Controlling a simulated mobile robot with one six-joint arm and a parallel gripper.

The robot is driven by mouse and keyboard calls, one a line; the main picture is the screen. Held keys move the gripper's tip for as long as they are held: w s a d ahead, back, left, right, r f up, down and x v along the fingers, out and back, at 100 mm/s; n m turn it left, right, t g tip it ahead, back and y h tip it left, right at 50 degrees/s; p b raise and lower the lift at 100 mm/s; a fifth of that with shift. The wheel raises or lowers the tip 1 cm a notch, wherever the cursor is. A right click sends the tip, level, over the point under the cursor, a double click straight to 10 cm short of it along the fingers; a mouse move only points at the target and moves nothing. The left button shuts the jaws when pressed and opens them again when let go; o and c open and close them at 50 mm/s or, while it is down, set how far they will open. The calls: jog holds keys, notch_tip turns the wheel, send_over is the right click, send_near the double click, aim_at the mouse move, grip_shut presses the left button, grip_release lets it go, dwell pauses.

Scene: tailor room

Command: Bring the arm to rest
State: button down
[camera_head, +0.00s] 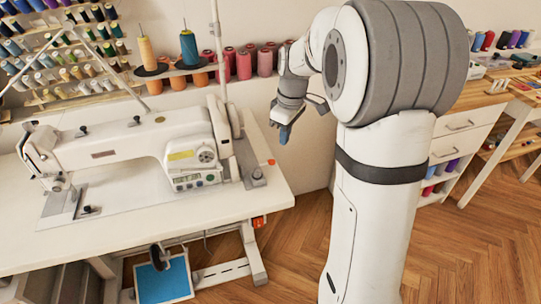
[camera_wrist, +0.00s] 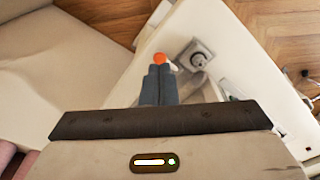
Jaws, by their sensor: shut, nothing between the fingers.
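My gripper (camera_head: 284,134) hangs pointing down in the head view, over the gap between the sewing machine table and the drawer unit, in front of the wall. In the wrist view my gripper (camera_wrist: 159,72) shows its two dark blue-grey fingers pressed together with nothing between them. My arm is folded, with its large white and grey joints at the upper right of the head view. The gripper is apart from the sewing machine (camera_head: 150,150) and to the right of it.
Thread racks and spools line the wall. A drawer unit (camera_head: 462,140) stands to the right. The wooden floor (camera_head: 455,245) at the lower right is clear.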

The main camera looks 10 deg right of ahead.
jog(key=shift+r, duration=0.15)
dwell(0.3)
jog(key=s+a+r+m+p, duration=0.1)
jog(key=s+r+m+p, duration=0.2)
jog(key=s, duration=0.4)
jog(key=s+a+r+m+t+p, duration=0.1)
jog(key=s+a+r+m+p, duration=0.1)
jog(key=s, duration=0.6)
jog(key=s+a+r+m+p, duration=0.1)
jog(key=s+r+m+p, duration=0.3)
jog(key=s+r+p, duration=0.2)
jog(key=shift+s+a+r+t+h, duration=0.3)
jog(key=shift+s+r+t+h, duration=0.1)
jog(key=shift+s, duration=0.8)
